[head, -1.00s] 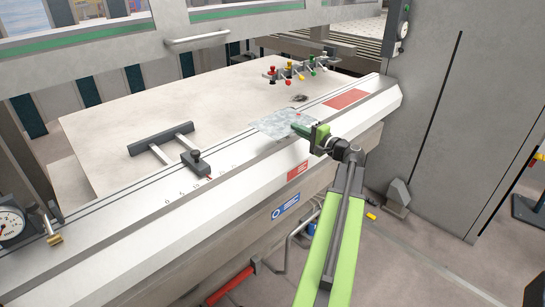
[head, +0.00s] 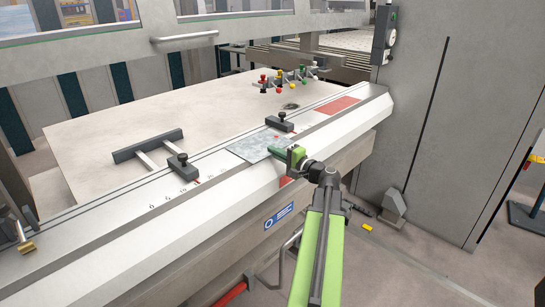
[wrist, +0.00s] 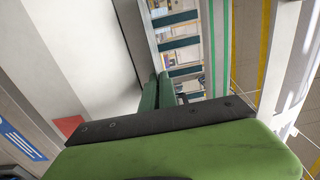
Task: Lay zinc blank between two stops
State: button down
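The zinc blank (head: 250,147) is a thin mottled grey sheet in the head view, over the pale bench strip. My gripper (head: 280,150), with green fingers, is shut on its right edge. The left stop (head: 182,166), a dark block with a knob, stands left of the blank with a small gap. The right stop (head: 279,124), a similar dark block, stands behind the blank's right part. I cannot tell whether the blank touches the strip or hovers just above it. In the wrist view the fingers (wrist: 158,92) are close together; the blank cannot be made out there.
A dark T-shaped bar (head: 147,146) lies behind the left stop. Coloured-knob levers (head: 290,78) stand at the back of the wide table (head: 215,100). A red patch (head: 338,105) marks the strip's right end. A grey cabinet (head: 430,120) rises at right.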

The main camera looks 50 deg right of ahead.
jog(key=shift+f, duration=0.2)
jog(key=c, duration=1.7)
grip_release()
jog(key=shift+r, duration=0.15)
jog(key=shift+s+r, duration=0.15)
jog(key=shift+s, duration=0.05)
jog(key=s, duration=0.7)
jog(key=s+a, duration=0.1)
jog(key=s, duration=0.3)
jog(key=shift+s, duration=0.3)
jog(key=shift+d, duration=0.1)
